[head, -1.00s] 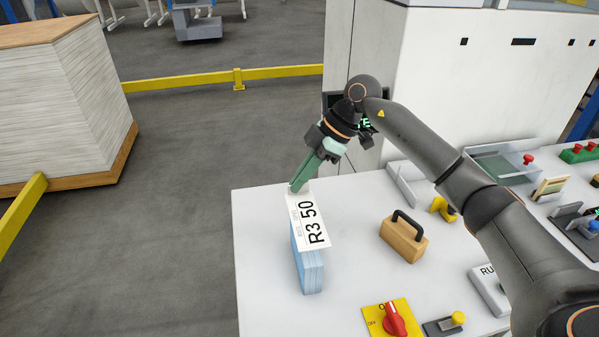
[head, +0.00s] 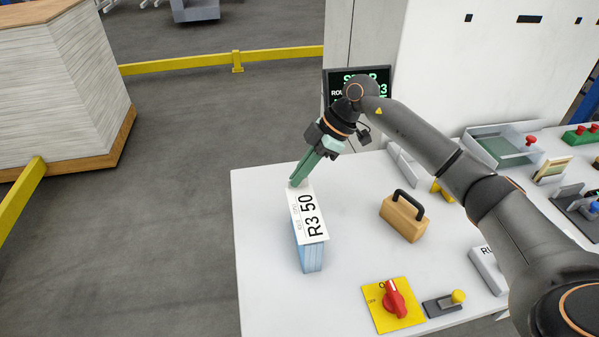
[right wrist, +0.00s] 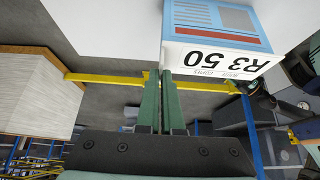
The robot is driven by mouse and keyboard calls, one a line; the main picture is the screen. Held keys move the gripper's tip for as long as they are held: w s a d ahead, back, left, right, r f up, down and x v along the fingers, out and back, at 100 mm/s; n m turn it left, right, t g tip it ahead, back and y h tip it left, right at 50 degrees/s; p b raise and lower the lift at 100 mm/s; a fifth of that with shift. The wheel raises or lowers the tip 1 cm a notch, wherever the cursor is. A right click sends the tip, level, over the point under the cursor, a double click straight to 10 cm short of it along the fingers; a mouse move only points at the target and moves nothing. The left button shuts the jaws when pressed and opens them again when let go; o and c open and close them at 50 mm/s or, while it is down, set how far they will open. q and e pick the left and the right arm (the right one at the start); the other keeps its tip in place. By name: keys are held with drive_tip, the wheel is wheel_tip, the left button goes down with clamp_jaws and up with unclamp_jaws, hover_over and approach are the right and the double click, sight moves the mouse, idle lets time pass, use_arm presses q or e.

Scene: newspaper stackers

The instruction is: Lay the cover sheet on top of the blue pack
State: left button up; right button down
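The cover sheet (head: 308,212) is white with "R3 50" printed on it. It lies over the top of the blue pack (head: 311,257), which stands on the white table. I cannot tell whether the sheet touches the pack all along or hovers just above it. My right gripper (head: 297,182) is shut on the sheet's far-left edge, fingers slanting down. In the right wrist view the green fingers (right wrist: 165,75) meet the sheet's edge (right wrist: 215,60), with the pack (right wrist: 215,22) beyond, showing a blue face and red band. My left gripper is not in view.
On the white table (head: 262,290) stand a wooden block with a black handle (head: 403,217), a red knob on a yellow plate (head: 394,302) and a yellow-knobbed lever (head: 446,302). A screen (head: 365,85) stands behind. The table left of the pack is clear.

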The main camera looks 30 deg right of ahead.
drive_tip(key=shift+f, duration=0.35)
drive_tip(key=c, duration=1)
unclamp_jaws()
drive_tip(key=b+v, duration=0.1)
drive_tip(key=v, duration=1.1)
drive_tip(key=shift+r, duration=0.2)
drive_tip(key=shift+s+d+f, duration=0.1)
drive_tip(key=shift+s+d, duration=0.05)
